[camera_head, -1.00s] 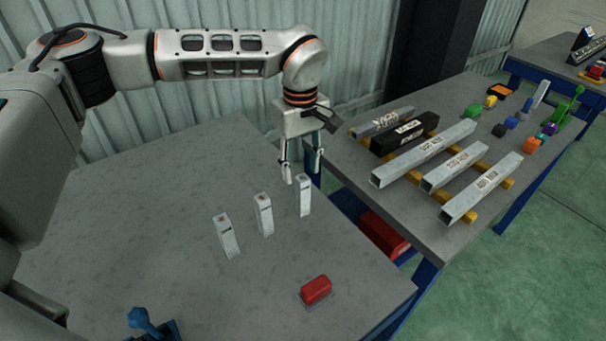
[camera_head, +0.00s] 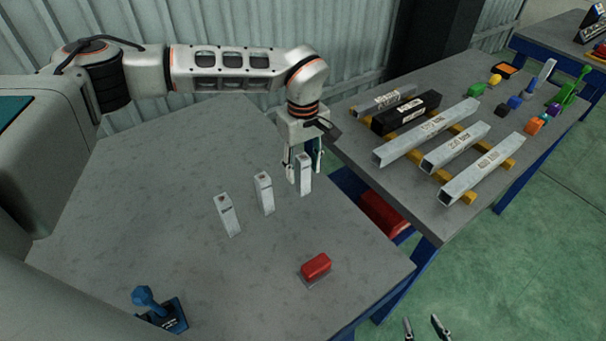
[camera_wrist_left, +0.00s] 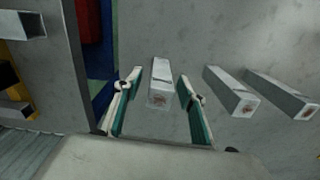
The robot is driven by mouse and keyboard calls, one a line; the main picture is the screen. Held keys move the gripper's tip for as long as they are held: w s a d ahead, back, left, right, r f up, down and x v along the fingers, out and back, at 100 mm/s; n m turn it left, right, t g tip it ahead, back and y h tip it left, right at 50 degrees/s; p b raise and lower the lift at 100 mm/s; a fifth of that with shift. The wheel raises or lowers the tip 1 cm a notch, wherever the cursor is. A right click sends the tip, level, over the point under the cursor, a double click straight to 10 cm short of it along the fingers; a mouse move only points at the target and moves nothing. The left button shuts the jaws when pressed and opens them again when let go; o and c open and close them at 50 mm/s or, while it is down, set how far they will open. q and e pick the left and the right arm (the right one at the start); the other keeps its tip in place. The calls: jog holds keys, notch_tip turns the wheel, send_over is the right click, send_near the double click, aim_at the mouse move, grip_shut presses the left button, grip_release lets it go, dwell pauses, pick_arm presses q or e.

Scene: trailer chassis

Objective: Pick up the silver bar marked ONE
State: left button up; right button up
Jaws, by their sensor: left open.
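My left gripper (camera_head: 305,174) is open, pointing down at the far bar. In the left wrist view, this bar (camera_wrist_left: 160,84) stands between the spread fingers (camera_wrist_left: 155,83), with gaps on both sides. My right gripper (camera_head: 424,328) shows only its fingertips at the bottom edge, spread apart.
A red block (camera_head: 316,266) lies near the table's right edge, and a blue piece (camera_head: 158,308) sits at the front left. Long labelled bars (camera_head: 425,133) lie on yellow supports on the right table. A gap separates the tables.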

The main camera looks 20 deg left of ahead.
pick_arm(q)
grip_shut()
